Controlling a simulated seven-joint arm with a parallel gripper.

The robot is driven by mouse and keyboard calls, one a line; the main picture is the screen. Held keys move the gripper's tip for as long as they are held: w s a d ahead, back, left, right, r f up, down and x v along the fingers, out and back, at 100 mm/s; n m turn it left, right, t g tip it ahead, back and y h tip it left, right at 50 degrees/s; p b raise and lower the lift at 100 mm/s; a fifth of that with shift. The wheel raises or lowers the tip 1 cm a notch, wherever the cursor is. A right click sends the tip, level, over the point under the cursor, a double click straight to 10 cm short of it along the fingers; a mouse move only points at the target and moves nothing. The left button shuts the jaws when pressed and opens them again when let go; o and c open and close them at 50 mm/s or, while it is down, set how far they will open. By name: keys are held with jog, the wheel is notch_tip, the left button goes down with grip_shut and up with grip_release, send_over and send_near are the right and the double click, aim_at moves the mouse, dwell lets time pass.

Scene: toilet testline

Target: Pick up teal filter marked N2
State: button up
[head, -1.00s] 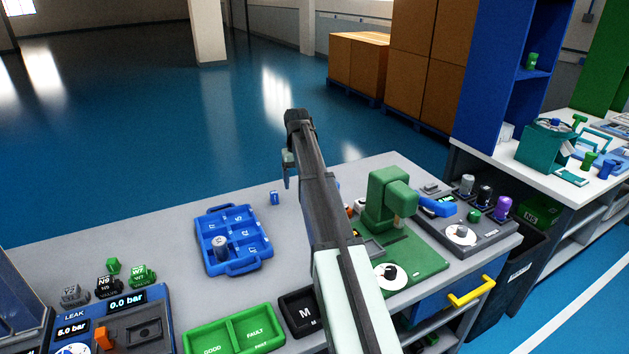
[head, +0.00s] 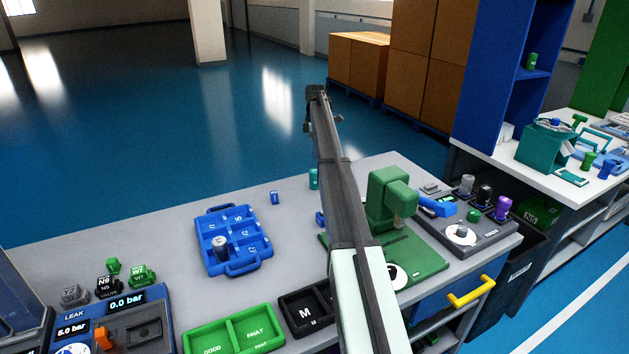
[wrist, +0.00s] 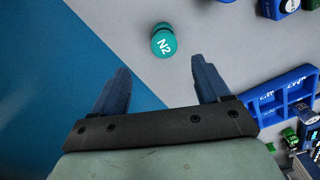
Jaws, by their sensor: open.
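The teal filter marked N2 (wrist: 163,41) lies on the grey bench top in the wrist view, a little beyond my fingertips and between their lines. It also shows in the head view as a small teal cylinder (head: 314,178) just left of my arm. My gripper (wrist: 160,82) is open and empty, with its two dark blue fingers spread apart. In the head view my gripper (head: 318,125) is above the far edge of the bench, and its fingers are small and partly hidden.
A blue compartment tray (head: 205,245) stands left of the filter, with a small blue part (head: 275,198) near it. A green press fixture (head: 385,200) stands right of my arm. A green two-part tray (head: 232,335) is at the front. The bench's far edge drops to blue floor.

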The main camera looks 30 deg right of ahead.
aim_at(315, 177)
notch_tip(315, 177, down, 8)
jog(key=n, duration=0.6)
jog(key=shift+f, duration=0.2)
jog(key=shift+s+a+f, duration=0.15)
jog(key=shift+f, duration=1.25)
jog(key=shift+s+a+f, duration=0.1)
jog(key=shift+f, duration=1.25)
jog(key=c, duration=1.2)
jog(key=shift+o, duration=0.2)
jog(key=shift+r, duration=0.15)
